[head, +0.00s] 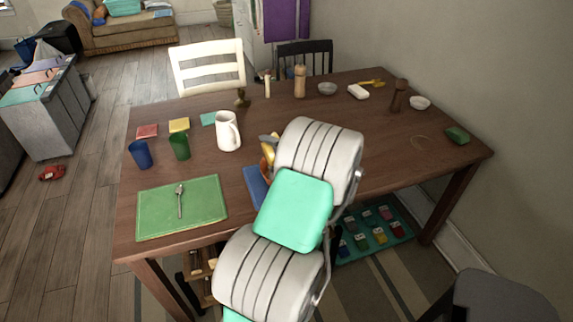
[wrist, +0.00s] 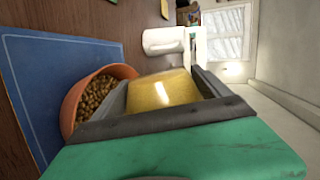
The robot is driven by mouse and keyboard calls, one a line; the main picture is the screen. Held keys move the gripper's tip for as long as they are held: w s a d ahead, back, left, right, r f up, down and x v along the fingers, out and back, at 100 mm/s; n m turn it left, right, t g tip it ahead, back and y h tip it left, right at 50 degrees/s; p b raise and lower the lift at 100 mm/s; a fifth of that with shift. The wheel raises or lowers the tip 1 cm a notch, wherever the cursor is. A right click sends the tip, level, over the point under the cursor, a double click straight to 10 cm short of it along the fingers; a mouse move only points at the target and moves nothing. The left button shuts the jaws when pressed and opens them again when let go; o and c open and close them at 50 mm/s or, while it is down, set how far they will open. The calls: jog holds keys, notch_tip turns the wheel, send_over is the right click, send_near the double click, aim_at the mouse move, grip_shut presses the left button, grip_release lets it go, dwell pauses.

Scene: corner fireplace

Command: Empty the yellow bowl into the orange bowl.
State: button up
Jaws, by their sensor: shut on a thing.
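My gripper (wrist: 160,108) is shut on the yellow bowl (wrist: 160,90), which shows between the dark fingers in the wrist view. The yellow bowl appears tilted, close against the rim of the orange bowl (wrist: 71,108); I cannot tell whether they touch. Its inside is hidden, so I cannot tell if anything is in it. The orange bowl holds many small brown pieces (wrist: 96,92) and stands on a blue mat (wrist: 35,80). In the head view my arm hides most of both bowls and the gripper.
On the wooden table (head: 300,115), a white pitcher (head: 228,132) stands just left of my arm. A green cup (head: 180,147), a blue cup (head: 141,154) and a green mat with a fork (head: 180,202) lie farther left. A pepper mill (head: 398,96) and small bowls stand at the back right.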

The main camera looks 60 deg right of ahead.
jog(key=shift+s+d+r+m+t+y+p, duration=0.35)
jog(key=shift+s+d+r+m, duration=0.2)
jog(key=shift+m, duration=0.35)
dwell(1.3)
jog(key=shift+s+d+r+m+t+y, duration=0.1)
jog(key=shift+s+d+m+t+y, duration=0.2)
jog(key=shift+d+m+t, duration=0.35)
dwell(1.1)
jog(key=shift+a, duration=0.1)
